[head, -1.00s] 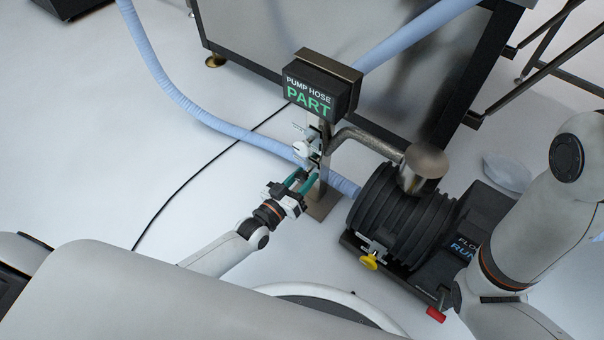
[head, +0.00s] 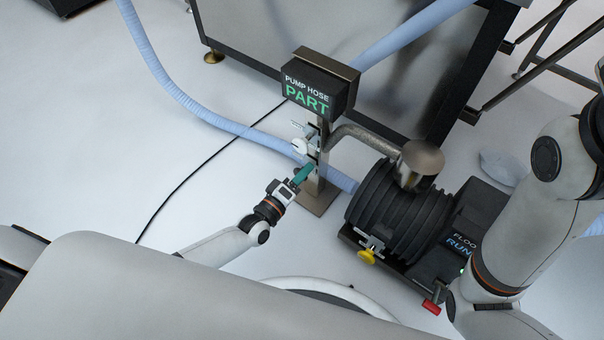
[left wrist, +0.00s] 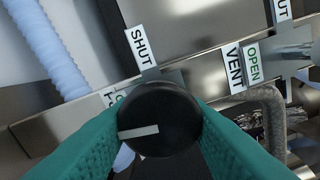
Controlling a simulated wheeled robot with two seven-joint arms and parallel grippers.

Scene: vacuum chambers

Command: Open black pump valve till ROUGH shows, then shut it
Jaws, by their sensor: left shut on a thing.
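The black pump valve knob (left wrist: 160,118) is round with a white line, which lies nearly level in the left wrist view. My left gripper (left wrist: 157,122) has its green fingers closed on both sides of the knob. In the head view this gripper (head: 307,172) is at the post below the display, and its fingers hide the knob. The display box (head: 318,88) reads PUMP HOSE PART in white and green. A SHUT label (left wrist: 142,46) is above the knob, and another label beside it is partly hidden. My right gripper is out of view.
A black ribbed pump (head: 397,215) with a yellow knob (head: 367,257) and a red part (head: 431,307) stands right of the post. A blue hose (head: 190,109) and a thin black cable cross the floor. VENT (left wrist: 233,68) and OPEN (left wrist: 253,64) labels are to the right.

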